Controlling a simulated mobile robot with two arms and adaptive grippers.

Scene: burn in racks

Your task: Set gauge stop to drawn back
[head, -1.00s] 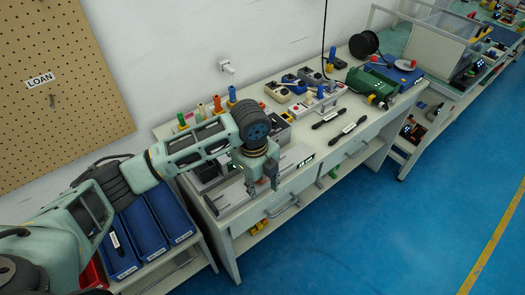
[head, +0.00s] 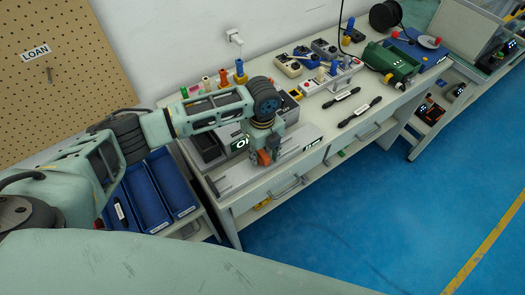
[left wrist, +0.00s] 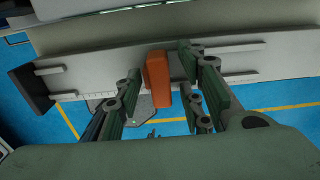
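The gauge stop looks to be the upright orange block (left wrist: 157,78) in the left wrist view. It stands at a long grey slotted plate (left wrist: 100,65) with a ruled scale along its edge and a dark end block (left wrist: 32,88) at the left. My left gripper (left wrist: 160,90) is open, with its fingers on either side of the orange block and a gap visible at each side. In the head view the orange block (head: 264,157) shows between the fingers of my left gripper (head: 261,162), at the bench's front. My right gripper is not in view.
Blue bins (head: 150,205) stand to the left. Blue floor (head: 370,210) lies open in front.

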